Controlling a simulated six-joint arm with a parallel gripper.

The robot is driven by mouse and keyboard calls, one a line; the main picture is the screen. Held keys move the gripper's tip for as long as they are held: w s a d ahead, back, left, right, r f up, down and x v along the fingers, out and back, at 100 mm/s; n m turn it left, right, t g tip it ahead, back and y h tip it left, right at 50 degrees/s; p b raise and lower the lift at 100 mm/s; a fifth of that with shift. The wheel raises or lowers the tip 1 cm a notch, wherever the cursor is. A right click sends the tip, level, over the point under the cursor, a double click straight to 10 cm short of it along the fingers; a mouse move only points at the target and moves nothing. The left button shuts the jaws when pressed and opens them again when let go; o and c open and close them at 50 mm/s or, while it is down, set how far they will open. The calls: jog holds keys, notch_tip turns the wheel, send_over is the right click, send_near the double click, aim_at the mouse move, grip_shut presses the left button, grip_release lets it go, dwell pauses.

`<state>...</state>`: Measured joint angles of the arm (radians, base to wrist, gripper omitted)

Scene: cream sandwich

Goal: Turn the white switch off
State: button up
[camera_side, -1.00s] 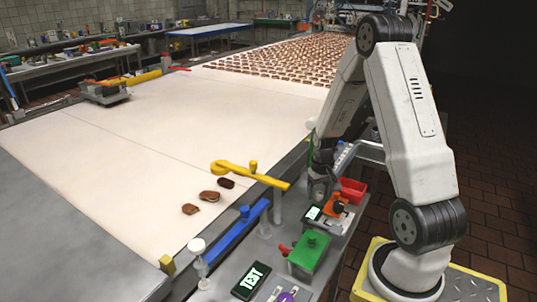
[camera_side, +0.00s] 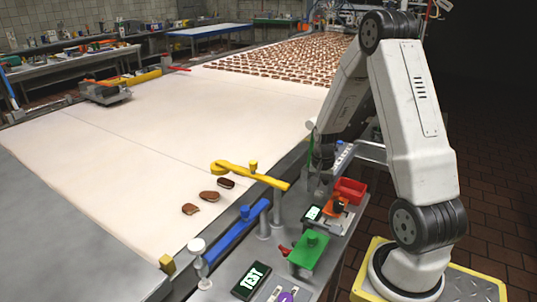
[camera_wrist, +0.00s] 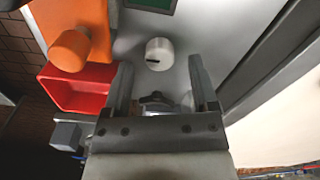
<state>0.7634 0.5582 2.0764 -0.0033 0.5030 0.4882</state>
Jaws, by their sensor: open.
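A round white switch knob (camera_wrist: 158,50) with a short black mark near its lower edge sits on a grey surface in the wrist view. My gripper (camera_wrist: 160,68) is open and empty; its two fingers frame the knob from left and right in the picture. I cannot tell how far above the knob they are. In the side view my gripper (camera_side: 322,180) is over the grey side bench, just left of a red bin. The white switch cannot be made out there.
The red bin (camera_wrist: 75,88) and an orange block with a round knob (camera_wrist: 70,48) lie left of my fingers. The side view shows a green box (camera_side: 309,250), a blue lever (camera_side: 236,230) and a yellow lever (camera_side: 255,174) nearby.

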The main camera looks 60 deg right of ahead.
aim_at(319, 192)
notch_tip(319, 192, up, 13)
jog(key=a+n+t, duration=0.2)
jog(key=a+n, duration=1.2)
jog(key=a, duration=1.2)
jog(key=shift+w+a+t, duration=0.25)
jog(key=shift+a+t, duration=0.05)
jog(key=shift+f, duration=0.1)
jog(key=x, duration=0.2)
jog(key=s+x, duration=0.1)
jog(key=x, duration=0.1)
jog(key=shift+f, duration=0.35)
